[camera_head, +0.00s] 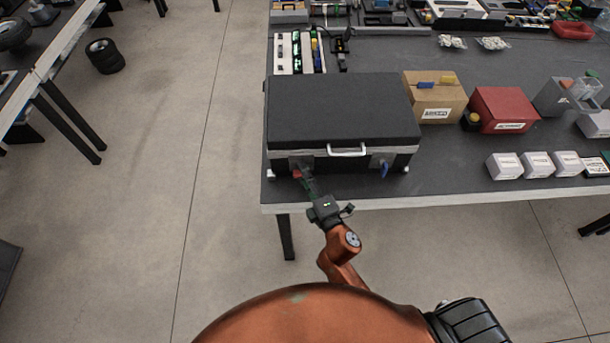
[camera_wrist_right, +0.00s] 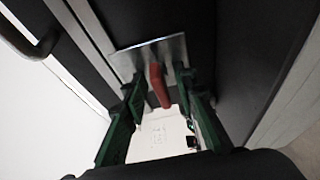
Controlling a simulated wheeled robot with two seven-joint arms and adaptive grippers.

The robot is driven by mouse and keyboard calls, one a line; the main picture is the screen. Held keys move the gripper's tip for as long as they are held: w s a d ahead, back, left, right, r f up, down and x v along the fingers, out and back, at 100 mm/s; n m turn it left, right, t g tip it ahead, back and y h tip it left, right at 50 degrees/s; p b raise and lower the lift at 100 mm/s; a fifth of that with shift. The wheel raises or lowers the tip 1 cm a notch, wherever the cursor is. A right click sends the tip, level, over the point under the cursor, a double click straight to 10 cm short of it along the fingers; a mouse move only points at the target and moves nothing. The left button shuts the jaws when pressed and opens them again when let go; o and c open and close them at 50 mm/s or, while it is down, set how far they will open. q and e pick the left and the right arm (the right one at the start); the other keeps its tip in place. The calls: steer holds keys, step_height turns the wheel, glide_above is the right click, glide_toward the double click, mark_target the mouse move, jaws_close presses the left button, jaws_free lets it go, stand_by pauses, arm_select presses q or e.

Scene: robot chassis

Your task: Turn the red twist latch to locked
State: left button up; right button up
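The red twist latch (camera_head: 297,174) is on the front left of a black case (camera_head: 343,108) with silver trim. In the right wrist view the red latch handle (camera_wrist_right: 160,86) stands out from a metal plate (camera_wrist_right: 148,54). My right gripper (camera_head: 305,181) is at this latch. In the wrist view its green fingers (camera_wrist_right: 160,88) are apart, one on each side of the red handle, with visible gaps. A blue latch (camera_head: 385,169) hangs at the case's front right. My left gripper is not in view.
The case's white handle (camera_head: 347,151) lies between the latches. The case stands near the front edge of the dark table (camera_head: 440,182). To its right are a cardboard box (camera_head: 434,98), a red box (camera_head: 503,109) and several small white boxes (camera_head: 538,164).

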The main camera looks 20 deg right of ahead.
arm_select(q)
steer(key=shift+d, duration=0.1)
arm_select(e)
steer(key=s+d, duration=0.1)
steer(key=s, duration=1.1)
steer(key=shift+d, duration=0.15)
steer(key=shift+w+f, duration=0.1)
